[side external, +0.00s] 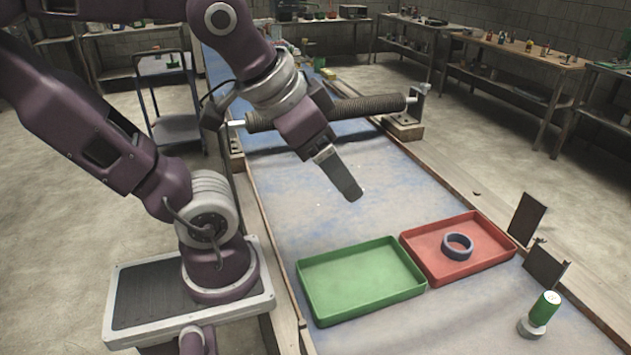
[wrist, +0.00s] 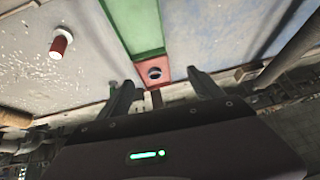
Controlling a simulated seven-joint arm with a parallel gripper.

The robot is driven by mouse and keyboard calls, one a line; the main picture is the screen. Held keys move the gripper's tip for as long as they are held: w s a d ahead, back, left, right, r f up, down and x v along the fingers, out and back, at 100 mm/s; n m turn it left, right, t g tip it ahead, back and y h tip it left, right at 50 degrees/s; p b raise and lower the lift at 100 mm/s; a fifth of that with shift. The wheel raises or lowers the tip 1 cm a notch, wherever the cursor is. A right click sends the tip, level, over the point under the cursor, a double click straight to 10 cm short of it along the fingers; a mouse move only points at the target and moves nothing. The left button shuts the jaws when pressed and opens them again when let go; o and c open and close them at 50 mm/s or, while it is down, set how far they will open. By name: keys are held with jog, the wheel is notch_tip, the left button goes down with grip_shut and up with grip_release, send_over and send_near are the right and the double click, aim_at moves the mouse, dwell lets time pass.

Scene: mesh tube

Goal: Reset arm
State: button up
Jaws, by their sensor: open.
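My gripper (side external: 345,183) hangs above the blue-stained work surface, tilted down, clear of the trays in the side view. In the wrist view its two fingers stand apart (wrist: 163,80) with nothing held between them. A dark ribbed tube (side external: 370,106) lies across the surface between end supports, behind my gripper; my arm hides part of it. A grey-blue ring (side external: 457,246) lies in the red tray (side external: 415,238). A small ring also shows in the wrist view (wrist: 155,73), in the red area beyond the fingers.
An empty green tray (side external: 360,282) sits beside the red tray. A green cylinder (side external: 545,308) stands at the right front, near dark upright plates (side external: 526,215). The wrist view shows a red and white cylinder (wrist: 60,44). Workbenches (side external: 520,62) line the back right.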

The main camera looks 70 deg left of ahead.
jog(key=shift+g+h, duration=0.5)
jog(key=s+d, duration=0.1)
jog(key=s+d+f, duration=0.1)
jog(key=s, duration=0.1)
jog(key=shift+s+f, duration=0.15)
jog(key=shift+s, duration=0.05)
dwell(0.5)
